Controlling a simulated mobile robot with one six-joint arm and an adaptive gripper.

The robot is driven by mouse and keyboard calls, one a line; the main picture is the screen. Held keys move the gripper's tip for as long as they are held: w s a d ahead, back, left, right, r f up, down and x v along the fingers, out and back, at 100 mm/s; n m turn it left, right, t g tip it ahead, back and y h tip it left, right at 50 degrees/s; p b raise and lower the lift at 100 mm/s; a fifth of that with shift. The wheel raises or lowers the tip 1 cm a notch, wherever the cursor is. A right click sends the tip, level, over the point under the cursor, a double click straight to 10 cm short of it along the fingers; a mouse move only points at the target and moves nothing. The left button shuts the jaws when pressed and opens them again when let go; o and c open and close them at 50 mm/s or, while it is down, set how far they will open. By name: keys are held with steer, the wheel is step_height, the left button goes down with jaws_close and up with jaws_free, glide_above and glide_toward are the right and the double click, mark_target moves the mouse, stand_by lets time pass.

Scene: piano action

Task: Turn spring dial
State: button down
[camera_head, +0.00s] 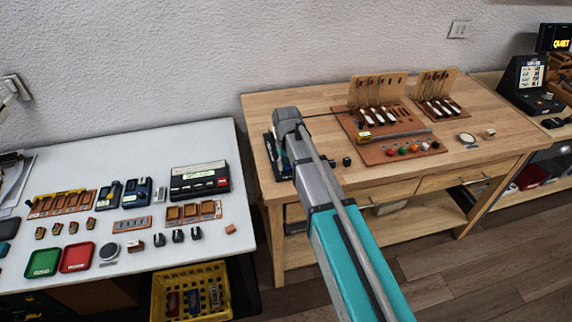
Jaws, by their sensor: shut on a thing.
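My arm reaches from the bottom right to the left end of the wooden bench. Its grey end is over a dark device (270,157) at the bench's left edge. My gripper (285,163) points down at this device, mostly hidden behind my own arm. It is shut on what appears to be the spring dial. The dial itself is hidden, so its angle and markings cannot be read.
The wooden bench (300,104) carries a brown board (372,122) with upright wooden parts and several coloured knobs. A small black block (347,161) sits just right of my arm. The white table (150,148) at left holds trays and small parts; a yellow crate (172,272) stands below.

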steer(key=shift+m, duration=1)
steer(key=shift+c, duration=1.6)
jaws_free()
steer(key=shift+n, duration=0.4)
